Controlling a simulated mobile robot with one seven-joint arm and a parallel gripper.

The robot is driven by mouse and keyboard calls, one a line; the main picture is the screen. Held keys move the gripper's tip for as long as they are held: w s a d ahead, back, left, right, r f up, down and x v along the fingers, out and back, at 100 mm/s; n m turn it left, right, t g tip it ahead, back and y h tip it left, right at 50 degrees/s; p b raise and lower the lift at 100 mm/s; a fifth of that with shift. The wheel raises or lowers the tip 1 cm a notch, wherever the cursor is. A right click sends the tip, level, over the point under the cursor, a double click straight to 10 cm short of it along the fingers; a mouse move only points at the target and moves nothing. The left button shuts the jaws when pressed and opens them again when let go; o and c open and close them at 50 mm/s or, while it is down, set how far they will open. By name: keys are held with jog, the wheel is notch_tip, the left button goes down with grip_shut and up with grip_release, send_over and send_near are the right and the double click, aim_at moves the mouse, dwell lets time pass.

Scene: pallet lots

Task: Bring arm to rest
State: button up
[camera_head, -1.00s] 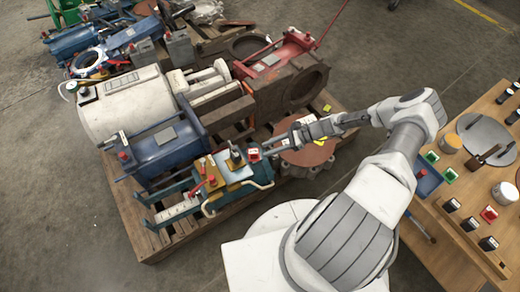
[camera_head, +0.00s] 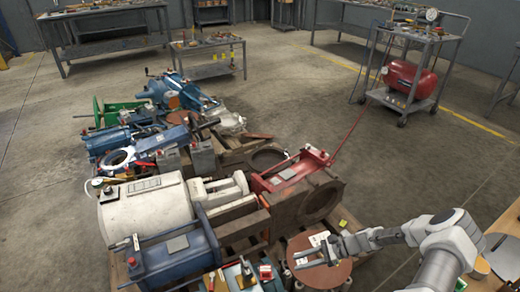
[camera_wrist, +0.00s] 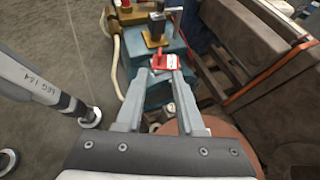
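My gripper (camera_head: 300,259) is held out over the front of the loaded pallet, close to a round brown disc (camera_head: 335,274). Its two fingers are apart, with nothing seen gripped between them. The fingers also show in the wrist view (camera_wrist: 157,62), pointing at a teal machine (camera_wrist: 152,92) with a small red piece with a white label (camera_wrist: 166,62) beyond the tips. Whether the fingertips touch that piece is unclear. My arm reaches in from the lower right in the head view, with its lower part out of frame.
The pallet is crowded with a cream cylinder (camera_head: 146,211), a blue machine (camera_head: 172,262), a dark brown housing (camera_head: 300,208) and a red frame (camera_head: 293,172). A wooden table (camera_head: 507,240) is at the right edge. A red tank cart (camera_head: 410,80) stands farther back. Open floor lies between.

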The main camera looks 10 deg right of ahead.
notch_tip(320, 180, up, 40)
jog(key=w+n+h+p, duration=0.2)
jog(key=n+h+p, duration=0.1)
jog(key=n+h, duration=0.95)
jog(key=s+a+r+n+t+p, duration=0.1)
jog(key=s+a+r+n+t, duration=0.15)
jog(key=r, duration=0.45)
jog(key=s+a+r+n+t, duration=0.1)
jog(key=s+a+r+n, duration=0.2)
jog(key=r, duration=0.4)
jog(key=s+a+f+n+b, duration=0.1)
jog(key=s+a+f+b, duration=0.15)
jog(key=s, duration=0.55)
jog(key=s+a+f+n+b, duration=0.1)
jog(key=s+a+f+b, duration=0.15)
jog(key=s, duration=0.45)
notch_tip(320, 180, up, 26)
jog(key=p, duration=2.6)
jog(key=shift+w+d+p, duration=0.15)
jog(key=shift+d+p, duration=0.1)
jog(key=shift+p, duration=0.05)
jog(key=shift+f+y, duration=0.1)
jog(key=shift+y, duration=0.15)
